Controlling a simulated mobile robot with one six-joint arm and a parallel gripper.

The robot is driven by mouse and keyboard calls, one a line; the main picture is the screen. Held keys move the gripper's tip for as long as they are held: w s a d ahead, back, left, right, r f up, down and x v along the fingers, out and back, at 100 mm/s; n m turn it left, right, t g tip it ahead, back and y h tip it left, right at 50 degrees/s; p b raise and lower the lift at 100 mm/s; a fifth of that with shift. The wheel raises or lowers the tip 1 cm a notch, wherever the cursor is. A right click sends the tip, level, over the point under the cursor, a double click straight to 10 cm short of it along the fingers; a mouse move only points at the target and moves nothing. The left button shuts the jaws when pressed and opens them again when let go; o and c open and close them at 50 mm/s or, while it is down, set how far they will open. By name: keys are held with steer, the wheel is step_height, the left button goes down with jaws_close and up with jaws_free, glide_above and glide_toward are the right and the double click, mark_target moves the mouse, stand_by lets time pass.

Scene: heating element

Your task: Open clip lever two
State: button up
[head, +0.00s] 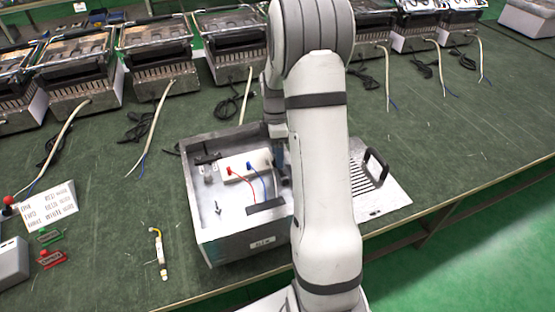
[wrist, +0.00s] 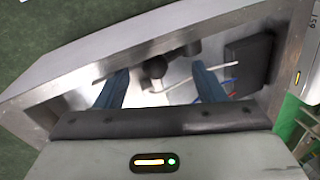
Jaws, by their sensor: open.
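An open grey metal box (head: 235,243) stands on the green bench in the head view. I cannot tell which lever is number two. My gripper (wrist: 160,80) is open in the wrist view, its bluish fingers apart inside the box. A dark round part (wrist: 154,68) shows between them, and I see no lever held. My arm hides the gripper in the head view.
A perforated metal panel with a black handle (head: 376,168) lies right of the box. Several grill-like units line the back.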

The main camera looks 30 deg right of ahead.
steer(key=shift+x, duration=1.35)
steer(key=shift+c, duration=0.5)
jaws_close()
